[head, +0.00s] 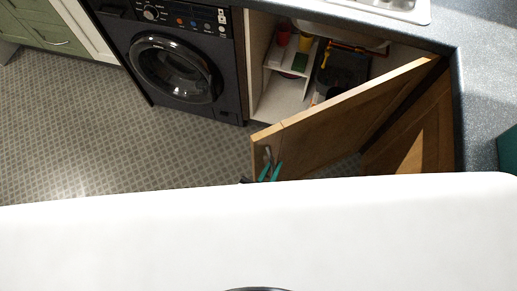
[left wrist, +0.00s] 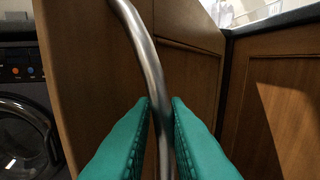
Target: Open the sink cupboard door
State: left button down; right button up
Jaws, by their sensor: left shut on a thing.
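The sink cupboard door (head: 325,125) is wooden and stands well open, swung out from the cupboard (head: 285,85) so that its inside shows. Its metal bar handle (head: 267,155) is near the free edge of the door. My left gripper (head: 269,173) has green fingers and is at this handle. In the left wrist view the fingers (left wrist: 160,108) are on both sides of the curved handle (left wrist: 148,50), shut on it, with the door (left wrist: 90,80) behind. My left arm is mostly hidden below a white surface in the head view. My right gripper is not in view.
A dark washing machine (head: 180,65) stands left of the cupboard. Shelves with small items and a dark bin (head: 340,70) are inside the cupboard. A worktop (head: 480,75) and wooden cabinet front (head: 415,130) bound the right. Tiled floor (head: 90,125) is clear at left.

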pick_arm(q)
jog(key=shift+s+d, duration=0.3)
jog(key=shift+s, duration=0.2)
jog(key=shift+s+d, duration=0.3)
jog(key=shift+s, duration=0.2)
jog(key=c, duration=1.8)
grip_release()
jog(key=v, duration=1.2)
jog(key=shift+b, duration=0.4)
